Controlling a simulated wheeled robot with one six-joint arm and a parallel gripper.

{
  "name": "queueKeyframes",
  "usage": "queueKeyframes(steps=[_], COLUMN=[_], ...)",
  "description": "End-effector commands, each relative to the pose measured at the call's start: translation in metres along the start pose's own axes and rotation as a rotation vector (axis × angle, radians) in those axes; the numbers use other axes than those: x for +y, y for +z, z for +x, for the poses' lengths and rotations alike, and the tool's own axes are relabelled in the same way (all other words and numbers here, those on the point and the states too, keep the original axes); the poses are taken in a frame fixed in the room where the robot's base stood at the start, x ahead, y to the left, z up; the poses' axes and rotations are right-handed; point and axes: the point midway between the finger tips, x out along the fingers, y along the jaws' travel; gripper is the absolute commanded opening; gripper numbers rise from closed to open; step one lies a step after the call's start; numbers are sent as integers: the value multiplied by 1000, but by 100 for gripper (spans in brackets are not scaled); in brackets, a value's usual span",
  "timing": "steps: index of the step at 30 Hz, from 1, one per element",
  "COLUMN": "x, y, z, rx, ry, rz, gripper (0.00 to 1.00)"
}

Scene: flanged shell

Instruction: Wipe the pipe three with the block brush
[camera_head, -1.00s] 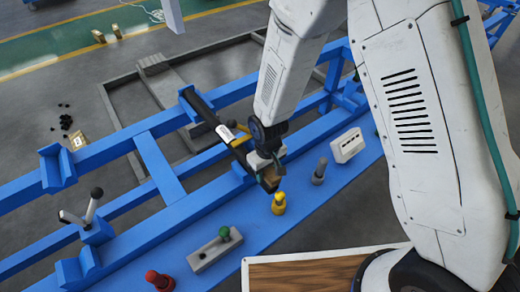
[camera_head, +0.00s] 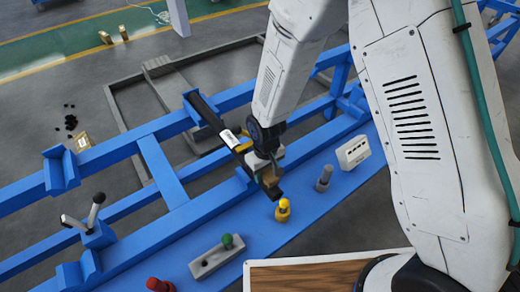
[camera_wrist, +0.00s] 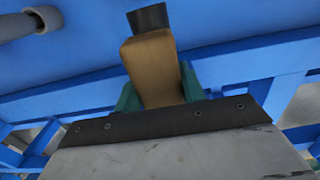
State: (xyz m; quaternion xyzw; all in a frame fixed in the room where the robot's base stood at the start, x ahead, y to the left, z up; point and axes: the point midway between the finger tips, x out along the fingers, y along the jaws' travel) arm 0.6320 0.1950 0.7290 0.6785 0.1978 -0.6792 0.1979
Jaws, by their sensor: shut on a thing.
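My gripper (camera_head: 268,170) is shut on the block brush (camera_head: 269,180), a tan-brown block with a dark end. In the wrist view the brush (camera_wrist: 152,70) stands between green fingers (camera_wrist: 157,98), its dark end pointing away.
The blue bench (camera_head: 318,205) holds a yellow knob (camera_head: 283,211) just below the brush, a grey knob (camera_head: 324,178), a white box (camera_head: 353,152), a grey block with a green knob (camera_head: 216,256) and a red knob (camera_head: 158,285). A two-armed lever (camera_head: 88,218) stands left.

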Motion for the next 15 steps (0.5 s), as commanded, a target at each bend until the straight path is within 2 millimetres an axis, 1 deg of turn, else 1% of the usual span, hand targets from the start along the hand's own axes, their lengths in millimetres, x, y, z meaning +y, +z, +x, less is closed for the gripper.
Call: queueKeyframes(steps=[1,2,3,7,15], x=[0,0,0,1,5], y=[-1,-3,-4,-6,-5], z=[5,4,-2,-8,-34], rx=[-2,1,2,2,2], ry=[0,0,0,0,0], rz=[2,4,5,10,17], gripper=[3,3,3,3,3])
